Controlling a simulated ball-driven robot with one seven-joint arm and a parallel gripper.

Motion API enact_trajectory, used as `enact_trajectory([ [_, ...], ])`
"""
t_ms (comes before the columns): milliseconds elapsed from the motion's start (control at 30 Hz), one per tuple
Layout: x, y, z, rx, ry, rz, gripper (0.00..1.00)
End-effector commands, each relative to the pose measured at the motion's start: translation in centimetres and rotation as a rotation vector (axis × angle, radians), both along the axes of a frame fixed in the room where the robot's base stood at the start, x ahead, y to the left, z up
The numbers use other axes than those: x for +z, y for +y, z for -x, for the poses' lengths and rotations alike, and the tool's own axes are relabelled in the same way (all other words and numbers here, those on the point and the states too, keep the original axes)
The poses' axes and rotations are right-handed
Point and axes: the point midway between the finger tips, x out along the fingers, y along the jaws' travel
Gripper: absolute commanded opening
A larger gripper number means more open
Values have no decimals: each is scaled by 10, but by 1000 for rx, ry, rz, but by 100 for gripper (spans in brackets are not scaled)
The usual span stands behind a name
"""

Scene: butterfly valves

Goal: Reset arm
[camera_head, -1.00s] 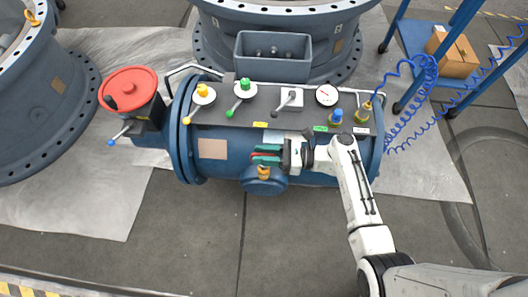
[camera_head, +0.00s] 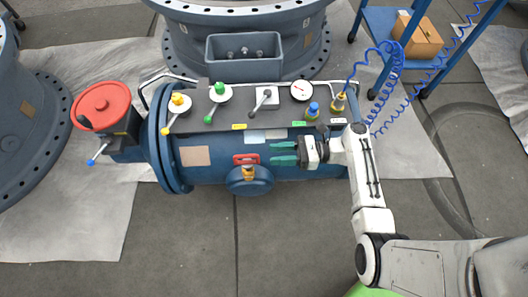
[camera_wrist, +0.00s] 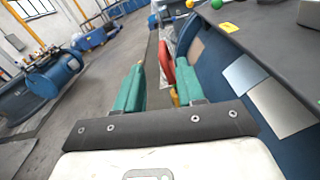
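My gripper (camera_head: 284,153) is in front of the blue tank's (camera_head: 215,148) side, to the right of the red valve handle (camera_head: 246,159). Its two green fingers are apart with nothing between them, and a gap separates them from the handle. In the wrist view the green fingers (camera_wrist: 157,88) also stand apart, with the red handle (camera_wrist: 167,62) beyond them, nearer the right finger. The handle sits on a brass fitting (camera_head: 249,173) above a round blue flange. My white arm reaches in from the lower right.
On the tank's top are a yellow-capped valve (camera_head: 179,100), a green-capped valve (camera_head: 219,91), a lever (camera_head: 264,97), a gauge (camera_head: 301,91) and fittings. A red handwheel (camera_head: 102,106) stands left. A coiled blue hose (camera_head: 388,75) hangs right. The floor in front is clear.

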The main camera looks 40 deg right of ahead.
Motion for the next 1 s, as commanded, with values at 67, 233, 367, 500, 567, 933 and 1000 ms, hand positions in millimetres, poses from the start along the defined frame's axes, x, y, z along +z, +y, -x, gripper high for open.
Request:
enact_trajectory([
  [67,0,-6,4,-3,0,0,38],
  [233,0,-9,7,-1,0,0,38],
  [367,0,-9,7,0,0,0,38],
  [500,0,-9,7,0,0,0,38],
  [567,0,-9,7,0,0,0,38],
  [933,-17,12,23,93,-39,189,38],
  [1000,-30,25,39,186,-88,356,38],
])
